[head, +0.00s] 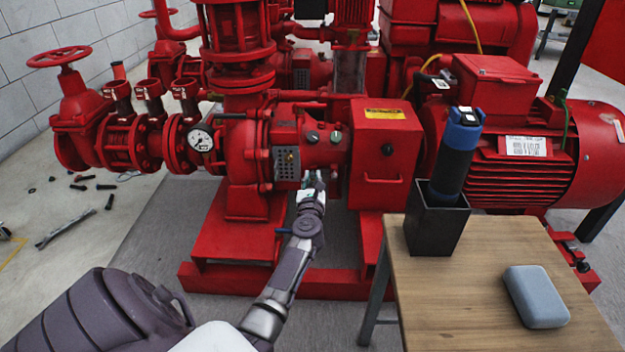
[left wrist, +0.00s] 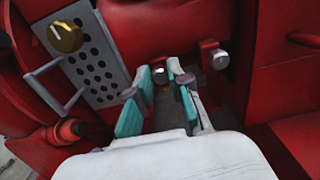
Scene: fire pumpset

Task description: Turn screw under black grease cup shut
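My left gripper (head: 312,184) is in front of the red pump's bearing housing, below two small dark round caps, one at left (head: 313,136) and one at right (head: 336,137). I cannot tell for sure which is the black grease cup. In the left wrist view the teal fingers of the left gripper (left wrist: 160,72) stand apart, with a small dark, brassy fitting (left wrist: 163,80) visible between their tips. Contact cannot be made out. A silver round-ended knob (left wrist: 219,60) sticks out to the right of the fingers. My right gripper is not in view.
A perforated grey plate (left wrist: 88,60) with a brass knob (left wrist: 65,36) lies left of the fingers. A red box (head: 385,150) is right of the housing. A wooden table (head: 440,290) at front right carries a black holder (head: 435,225) with a blue-black bottle and a grey-blue case (head: 537,296).

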